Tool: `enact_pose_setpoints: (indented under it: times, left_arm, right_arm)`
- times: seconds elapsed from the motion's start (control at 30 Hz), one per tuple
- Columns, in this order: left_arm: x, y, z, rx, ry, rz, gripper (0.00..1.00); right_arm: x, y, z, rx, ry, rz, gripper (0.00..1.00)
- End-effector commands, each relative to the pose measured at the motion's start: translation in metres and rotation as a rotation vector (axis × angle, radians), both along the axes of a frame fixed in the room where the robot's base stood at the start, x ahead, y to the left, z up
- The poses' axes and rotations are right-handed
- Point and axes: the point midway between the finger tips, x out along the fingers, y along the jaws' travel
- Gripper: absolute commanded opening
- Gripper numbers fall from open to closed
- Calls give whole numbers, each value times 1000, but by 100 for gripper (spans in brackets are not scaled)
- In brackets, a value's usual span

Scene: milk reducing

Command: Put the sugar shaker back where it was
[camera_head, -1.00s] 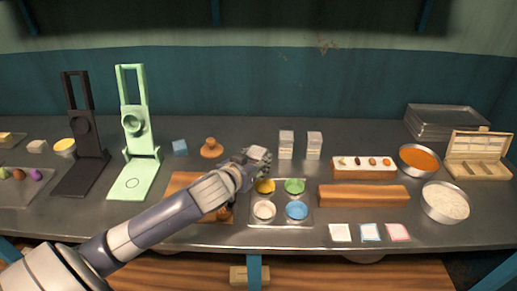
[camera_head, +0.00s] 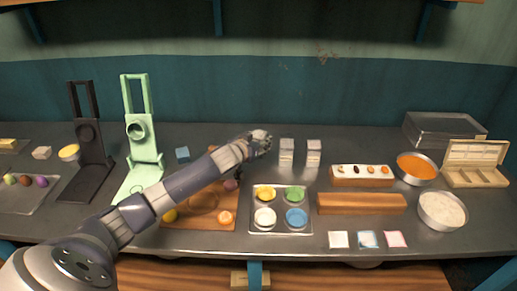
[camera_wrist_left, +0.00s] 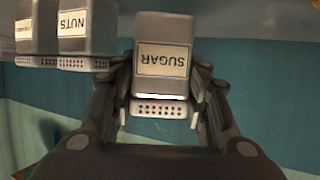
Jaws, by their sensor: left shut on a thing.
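The sugar shaker (camera_wrist_left: 161,62) shows in the left wrist view as a grey box with a "SUGAR" label, upside down in that picture. My left gripper (camera_wrist_left: 163,100) is shut on it, with a finger on each side. In the head view my left gripper (camera_head: 262,140) is over the back middle of the counter, just left of two other shakers; the sugar shaker is mostly hidden there. A shaker labelled "NUTS" (camera_wrist_left: 88,35) stands beside it in the wrist view, with a small gap between. My right gripper is not in view.
Two shakers (camera_head: 287,152) (camera_head: 314,153) stand close to the right of my left gripper. A tray of coloured bowls (camera_head: 281,230) and a wooden board (camera_head: 175,222) lie in front. A green press (camera_head: 139,130) stands left. The counter behind is clear.

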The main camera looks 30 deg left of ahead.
Motion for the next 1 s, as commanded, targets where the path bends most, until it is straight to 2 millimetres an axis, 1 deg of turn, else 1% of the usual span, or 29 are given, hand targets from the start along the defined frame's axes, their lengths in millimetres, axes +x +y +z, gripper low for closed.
enact_pose_setpoints:
  times: [0.2,0.37,0.6,0.63,0.7,1.0]
  left_arm:
    - [-1,-1,-28,-2,3,1,15]
    - [0,-1,-31,0,-1,-1,15]
    - [-1,-1,-36,-1,1,-1,15]
    - [-1,-1,-36,-1,2,-1,47]
    - [-1,-1,-36,-1,2,-1,62]
    - [-1,-1,-36,-1,2,-1,62]
  right_arm:
    - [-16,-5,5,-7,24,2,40]
    - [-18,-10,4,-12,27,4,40]
    - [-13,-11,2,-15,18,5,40]
    - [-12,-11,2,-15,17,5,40]
    - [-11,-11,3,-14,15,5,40]
    - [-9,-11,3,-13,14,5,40]
